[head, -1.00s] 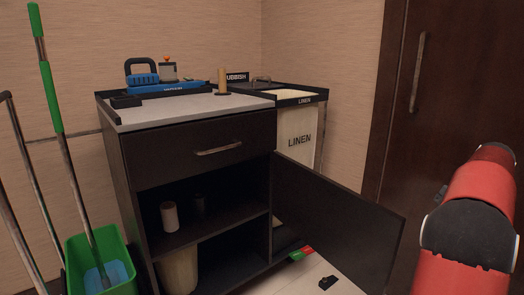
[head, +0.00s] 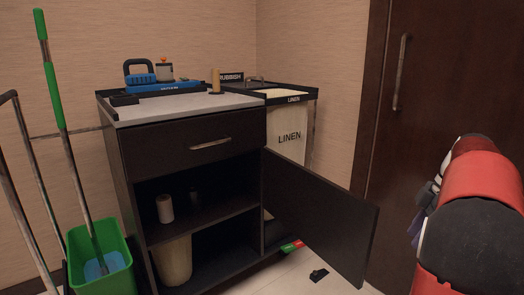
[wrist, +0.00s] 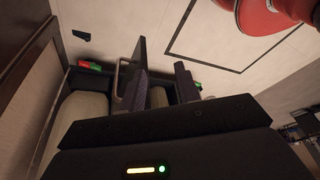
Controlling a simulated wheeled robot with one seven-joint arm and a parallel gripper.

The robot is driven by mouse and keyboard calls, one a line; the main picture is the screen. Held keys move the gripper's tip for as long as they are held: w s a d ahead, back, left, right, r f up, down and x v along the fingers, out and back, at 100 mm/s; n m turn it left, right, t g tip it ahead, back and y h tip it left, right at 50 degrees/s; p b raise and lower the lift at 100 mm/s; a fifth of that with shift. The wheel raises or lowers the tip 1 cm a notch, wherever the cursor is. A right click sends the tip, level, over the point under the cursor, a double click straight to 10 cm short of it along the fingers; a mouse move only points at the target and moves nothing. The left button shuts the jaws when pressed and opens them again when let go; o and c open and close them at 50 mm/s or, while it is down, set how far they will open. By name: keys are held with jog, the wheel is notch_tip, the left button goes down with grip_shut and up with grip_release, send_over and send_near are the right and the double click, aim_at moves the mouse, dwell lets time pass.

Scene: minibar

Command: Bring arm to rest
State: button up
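My red and black arm (head: 470,215) is raised at the right edge of the head view, in front of the dark wooden door. My gripper's fingers are not clearly seen there. In the wrist view, my gripper (wrist: 160,88) shows two dark fingers spread apart with a gap between them. Nothing is held between them. A red part of my arm also shows at the top right of the wrist view.
A dark service cart (head: 190,140) stands ahead, its lower door (head: 320,215) swung open toward my arm. A linen bag (head: 288,135) hangs behind it. A green bucket (head: 100,265) stands at left. A small black object (head: 319,275) lies on the floor.

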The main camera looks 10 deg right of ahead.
jog(key=s+a+m+t+h, duration=0.1)
jog(key=s+a+m, duration=0.35)
jog(key=a, duration=0.65)
jog(key=s+a+m+t+h, duration=0.2)
jog(key=s+a+m, duration=0.25)
jog(key=a, duration=0.65)
jog(key=s+a+f+m+t+p, duration=0.1)
jog(key=s+a+f+m, duration=0.2)
jog(key=s, duration=0.3)
jog(key=shift+s+a+f+m+h, duration=0.3)
jog(key=shift+a+f+m, duration=0.1)
jog(key=shift+a+f, duration=0.45)
jog(key=shift+a+r, duration=0.15)
